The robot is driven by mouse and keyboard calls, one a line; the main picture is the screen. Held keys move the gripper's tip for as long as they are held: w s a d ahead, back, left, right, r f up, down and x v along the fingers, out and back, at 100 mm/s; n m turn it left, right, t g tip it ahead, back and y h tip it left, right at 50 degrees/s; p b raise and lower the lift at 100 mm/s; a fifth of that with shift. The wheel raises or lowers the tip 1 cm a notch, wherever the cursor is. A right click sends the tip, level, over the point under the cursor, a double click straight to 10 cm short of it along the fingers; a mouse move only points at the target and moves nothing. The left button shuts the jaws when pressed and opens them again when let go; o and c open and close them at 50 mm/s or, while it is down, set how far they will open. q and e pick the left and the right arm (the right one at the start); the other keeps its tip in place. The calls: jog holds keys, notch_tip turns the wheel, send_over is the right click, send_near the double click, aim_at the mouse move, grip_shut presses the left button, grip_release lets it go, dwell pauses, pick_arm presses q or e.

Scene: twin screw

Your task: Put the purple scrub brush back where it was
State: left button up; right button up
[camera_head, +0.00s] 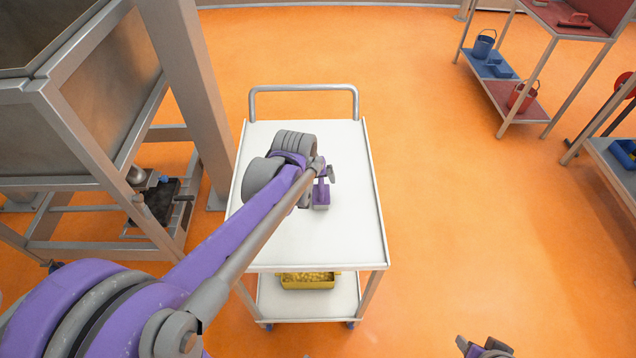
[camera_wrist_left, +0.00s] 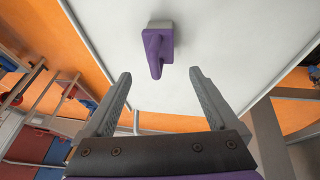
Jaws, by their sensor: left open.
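The purple scrub brush (camera_head: 321,196) rests on the white top of the cart (camera_head: 330,245), right of its middle line. It also shows in the left wrist view (camera_wrist_left: 158,42), with its handle toward me and its pale base on the white surface. My left gripper (camera_head: 326,172) is open and empty above the cart, close to the brush. In the left wrist view the brush lies ahead, between the lines of the two fingers, apart from them. Part of my right gripper (camera_head: 484,348) shows at the bottom edge; its fingers are unclear.
A yellow tray (camera_head: 307,281) sits on the cart's lower shelf. A grey metal frame (camera_head: 190,90) stands left of the cart. At the right, a rack has a blue bucket (camera_head: 483,43), a red bucket (camera_head: 522,96) and a red brush (camera_head: 574,20). Orange floor between is clear.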

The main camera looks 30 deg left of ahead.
pick_arm(q)
jog(key=s+d+m, duration=0.3)
jog(key=s+d, duration=0.2)
jog(key=s, duration=0.4)
jog(key=s+d+f+m, duration=0.1)
jog(key=s+d+m, duration=0.2)
jog(key=s, duration=0.6)
jog(key=shift+s+d+m+h, duration=0.25)
jog(key=shift+d+m+h, duration=0.15)
jog(key=shift+d, duration=0.85)
